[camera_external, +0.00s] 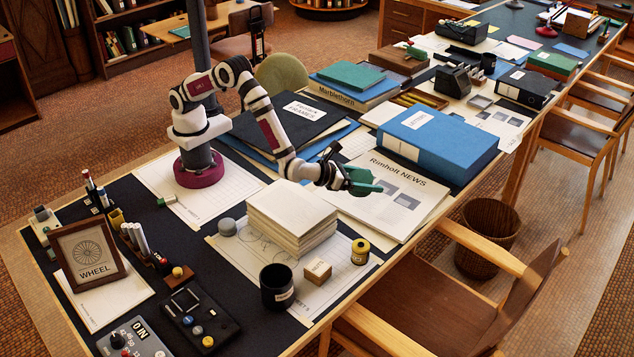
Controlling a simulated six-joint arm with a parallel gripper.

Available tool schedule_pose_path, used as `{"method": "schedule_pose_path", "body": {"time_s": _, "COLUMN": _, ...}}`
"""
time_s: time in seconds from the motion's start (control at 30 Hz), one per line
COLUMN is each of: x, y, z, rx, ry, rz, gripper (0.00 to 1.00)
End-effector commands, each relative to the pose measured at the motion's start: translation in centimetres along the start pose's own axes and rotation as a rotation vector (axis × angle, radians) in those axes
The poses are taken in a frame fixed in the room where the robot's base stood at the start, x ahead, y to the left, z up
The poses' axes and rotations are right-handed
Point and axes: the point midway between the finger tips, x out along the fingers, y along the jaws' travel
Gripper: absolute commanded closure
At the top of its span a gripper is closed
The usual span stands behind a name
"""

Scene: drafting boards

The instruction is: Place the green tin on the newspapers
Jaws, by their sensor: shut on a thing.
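The newspapers (408,207) lie as a flat stack headed "Rimholt NEWS" on the table, right of the middle. My gripper (352,181) reaches in from the left and is shut on a dark green thing, seemingly the green tin (364,188). In the picture the tin overlaps the left part of the newspapers. I cannot tell how high it is above them or whether it touches. My fingers hide part of the tin.
A big blue binder (437,137) lies just behind the newspapers. A white paper stack (291,218) stands to their left, with a yellow tin (360,251), a small wooden block (318,271) and a black cup (276,287) in front. The newspapers' front right part is clear.

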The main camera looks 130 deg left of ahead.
Motion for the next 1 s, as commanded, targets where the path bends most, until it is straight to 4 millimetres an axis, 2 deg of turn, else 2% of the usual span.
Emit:
{"method": "schedule_pose_path", "body": {"time_s": 0.3, "x": 9.4, "y": 4.3, "z": -1.8, "rx": -0.001, "ry": 0.0, "rz": 0.009, "gripper": 0.8}}
{"method": "schedule_pose_path", "body": {"time_s": 0.4, "x": 11.4, "y": 5.0, "z": -2.2, "rx": -0.001, "ry": 0.0, "rz": 0.006, "gripper": 0.8}}
{"method": "schedule_pose_path", "body": {"time_s": 0.47, "x": 12.0, "y": 5.3, "z": -2.4, "rx": -0.001, "ry": 0.0, "rz": 0.005, "gripper": 0.8}}
{"method": "schedule_pose_path", "body": {"time_s": 0.7, "x": 13.7, "y": 5.3, "z": -6.0, "rx": 0.0, "ry": 0.0, "rz": 0.004, "gripper": 0.8}}
{"method": "schedule_pose_path", "body": {"time_s": 1.0, "x": 13.7, "y": 5.3, "z": -6.2, "rx": -0.001, "ry": 0.0, "rz": 0.003, "gripper": 0.8}}
